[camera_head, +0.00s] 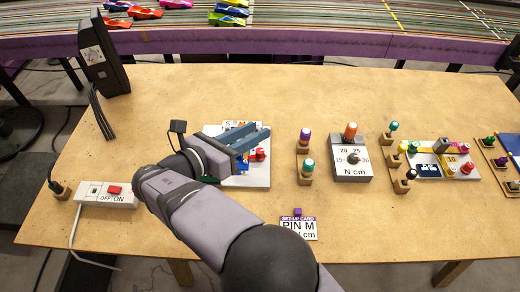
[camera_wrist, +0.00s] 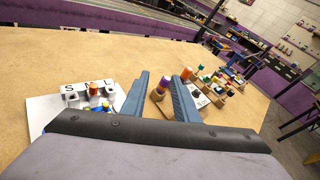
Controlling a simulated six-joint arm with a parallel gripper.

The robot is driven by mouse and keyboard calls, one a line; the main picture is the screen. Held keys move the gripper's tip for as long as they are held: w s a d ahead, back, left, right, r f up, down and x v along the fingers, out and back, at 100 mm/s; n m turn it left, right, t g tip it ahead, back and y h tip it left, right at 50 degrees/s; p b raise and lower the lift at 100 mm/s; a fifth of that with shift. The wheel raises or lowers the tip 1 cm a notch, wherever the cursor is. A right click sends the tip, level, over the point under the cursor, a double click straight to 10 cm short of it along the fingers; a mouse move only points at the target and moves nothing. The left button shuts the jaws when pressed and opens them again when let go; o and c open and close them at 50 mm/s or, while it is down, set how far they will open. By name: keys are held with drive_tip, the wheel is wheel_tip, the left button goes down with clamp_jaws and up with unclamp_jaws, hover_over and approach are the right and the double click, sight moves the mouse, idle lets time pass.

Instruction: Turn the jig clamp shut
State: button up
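The jig is a white board (camera_head: 252,181) on the table, left of centre, partly hidden by my gripper in the head view. It carries a red knob (camera_head: 260,154), a blue and yellow piece and a block lettered S, M, L. In the wrist view the board (camera_wrist: 45,110) lies to the left of the fingers, with its lettered block (camera_wrist: 71,95) and an orange-red knob (camera_wrist: 94,88). I cannot tell which part is the clamp or how far it is turned. My gripper (camera_head: 260,135) is above the board, its blue fingers (camera_wrist: 160,88) apart and nothing visible held.
Right of the jig stand a purple-topped driver (camera_head: 305,135) and a teal-topped one (camera_head: 308,167). Beyond are a grey torque dial block (camera_head: 351,173) and another board (camera_head: 432,172). A setup card (camera_head: 298,229) reads PIN M. A switched power strip (camera_head: 105,194) lies left.

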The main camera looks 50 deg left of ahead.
sight(259, 152)
drive_tip(key=f, duration=0.3)
drive_tip(key=d+f+n+y, duration=0.1)
drive_tip(key=f, duration=0.2)
drive_tip(key=f+g+y, duration=0.1)
drive_tip(key=f, duration=0.2)
drive_tip(key=shift+s+d+n, duration=0.2)
drive_tip(key=shift+n, duration=0.2)
drive_tip(key=shift+s+a+f+m+g+y, duration=0.35)
drive_tip(key=shift+a+f+m, duration=0.1)
drive_tip(key=shift+a, duration=0.1)
drive_tip(key=shift+s+a+f+m+g+y, duration=0.25)
drive_tip(key=shift+a+f+m+g, duration=0.1)
drive_tip(key=shift+a+f, duration=0.15)
drive_tip(key=shift+w, duration=0.1)
drive_tip(key=shift+p+x, duration=0.35)
drive_tip(key=shift+x, duration=3.25)
clamp_jaws()
